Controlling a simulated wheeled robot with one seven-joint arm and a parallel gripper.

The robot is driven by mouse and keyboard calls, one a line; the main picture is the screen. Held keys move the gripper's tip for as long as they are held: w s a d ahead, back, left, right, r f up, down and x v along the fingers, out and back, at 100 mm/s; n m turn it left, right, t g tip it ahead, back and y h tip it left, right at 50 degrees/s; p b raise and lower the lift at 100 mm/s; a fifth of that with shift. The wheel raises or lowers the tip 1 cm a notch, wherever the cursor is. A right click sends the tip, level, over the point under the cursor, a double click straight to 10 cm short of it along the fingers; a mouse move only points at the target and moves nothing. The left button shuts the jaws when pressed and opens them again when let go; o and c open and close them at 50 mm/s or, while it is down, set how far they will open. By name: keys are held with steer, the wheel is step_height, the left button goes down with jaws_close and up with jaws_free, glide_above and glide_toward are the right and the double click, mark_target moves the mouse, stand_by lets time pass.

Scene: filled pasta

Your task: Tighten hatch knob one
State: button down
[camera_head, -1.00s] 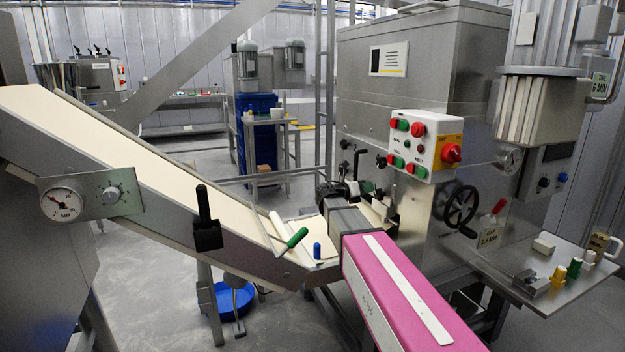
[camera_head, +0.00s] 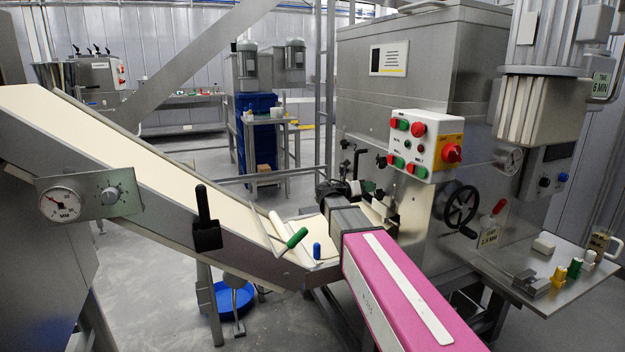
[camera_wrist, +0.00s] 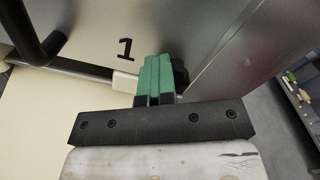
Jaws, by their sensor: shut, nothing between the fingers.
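My gripper (camera_wrist: 152,72) shows in the wrist view with its green fingers shut together and nothing between them. A black knob (camera_wrist: 180,74) sits just right of the fingertips, partly hidden behind them. I cannot tell whether the fingers touch it. The number 1 (camera_wrist: 126,49) is marked on the pale metal panel just left of the fingers. In the head view my pink arm reaches to the machine's front. My gripper (camera_head: 369,187) is mostly hidden there beside the hatch area, with a little green showing. Black knobs (camera_head: 381,161) stand out from the machine near it.
A dark bar (camera_wrist: 32,32) crosses the wrist view's upper left. A red-and-green button box (camera_head: 426,140) and a handwheel (camera_head: 460,205) are right of my gripper. The sloping conveyor (camera_head: 150,165) lies left. A small shelf (camera_head: 560,290) with coloured parts juts out at right.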

steer(key=shift+s+d+r+h, duration=0.3)
steer(key=shift+s+d+r, duration=0.15)
steer(key=shift+s+d, duration=0.3)
steer(key=shift+d, duration=0.15)
steer(key=shift+w+r, duration=0.2)
steer(key=shift+r, duration=0.2)
steer(key=shift+s+a, duration=0.35)
steer(key=shift+a, duration=0.2)
steer(key=shift+w+v, duration=0.15)
steer(key=shift+v, duration=1.05)
steer(key=shift+w+v, duration=0.1)
steer(key=shift+v, duration=1.15)
steer(key=shift+a+f, duration=0.1)
steer(key=shift+a, duration=0.05)
